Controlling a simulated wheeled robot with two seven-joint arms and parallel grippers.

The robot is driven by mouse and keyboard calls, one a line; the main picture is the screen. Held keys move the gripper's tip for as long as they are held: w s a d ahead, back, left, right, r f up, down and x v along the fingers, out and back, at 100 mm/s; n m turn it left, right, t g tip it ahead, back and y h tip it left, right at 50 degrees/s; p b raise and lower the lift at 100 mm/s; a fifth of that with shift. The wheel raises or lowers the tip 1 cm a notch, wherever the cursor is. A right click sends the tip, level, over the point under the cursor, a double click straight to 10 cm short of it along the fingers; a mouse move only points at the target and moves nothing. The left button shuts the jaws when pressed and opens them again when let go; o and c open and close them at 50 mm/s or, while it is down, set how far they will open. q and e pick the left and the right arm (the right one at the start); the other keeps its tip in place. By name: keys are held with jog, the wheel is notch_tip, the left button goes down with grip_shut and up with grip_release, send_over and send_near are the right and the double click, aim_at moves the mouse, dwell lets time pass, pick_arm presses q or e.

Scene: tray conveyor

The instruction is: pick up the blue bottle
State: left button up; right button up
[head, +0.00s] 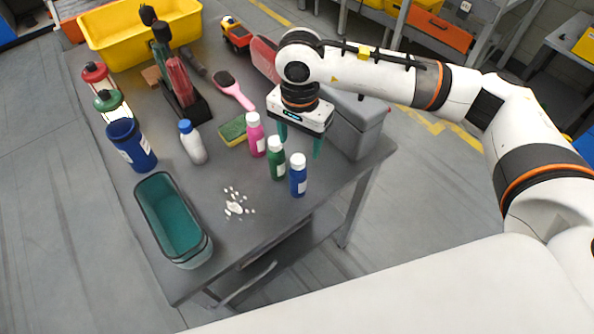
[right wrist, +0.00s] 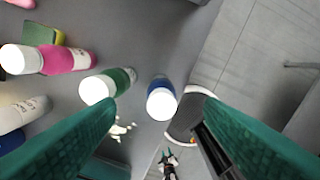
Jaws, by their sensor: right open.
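The blue bottle (head: 298,180) with a white cap stands upright on the grey table near its right front edge. It also shows in the right wrist view (right wrist: 161,92), seen from above, between the two fingers and farther off. My right gripper (head: 299,146) is open and empty, above and slightly behind the blue bottle in the head view. Its teal fingers (right wrist: 160,135) show at both sides of the right wrist view. A green bottle (head: 276,162) stands close to the left of the blue bottle. My left gripper is not in view.
A pink bottle (head: 256,138), a sponge (head: 233,131) and a white bottle with a blue cap (head: 193,147) stand to the left. A grey box (head: 352,125) is right of my gripper. White scraps (head: 236,207) and a teal bin (head: 205,252) lie nearer the front.

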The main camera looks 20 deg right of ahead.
aim_at(299, 157)
notch_tip(299, 157, down, 3)
jog(key=shift+s+f+p, duration=0.1)
jog(key=shift+f+p, duration=0.1)
jog(key=shift+p, duration=0.25)
jog(key=shift+s+a+f+p, duration=0.1)
jog(key=shift+a+f+p, duration=0.05)
jog(key=shift+f+p, duration=0.4)
jog(key=f, duration=0.1)
jog(key=f+p, duration=0.1)
jog(key=f, duration=0.1)
jog(key=shift+s+a+f+p, duration=0.15)
jog(key=shift+s+f+p, duration=0.15)
jog(key=shift+p, duration=0.1)
jog(key=shift+f, duration=0.4)
jog(key=shift+w, duration=0.1)
jog(key=shift+c, duration=0.5)
jog(key=c, duration=1)
notch_tip(299, 157, up, 9)
jog(key=b, duration=0.3)
jog(key=shift+r, duration=0.55)
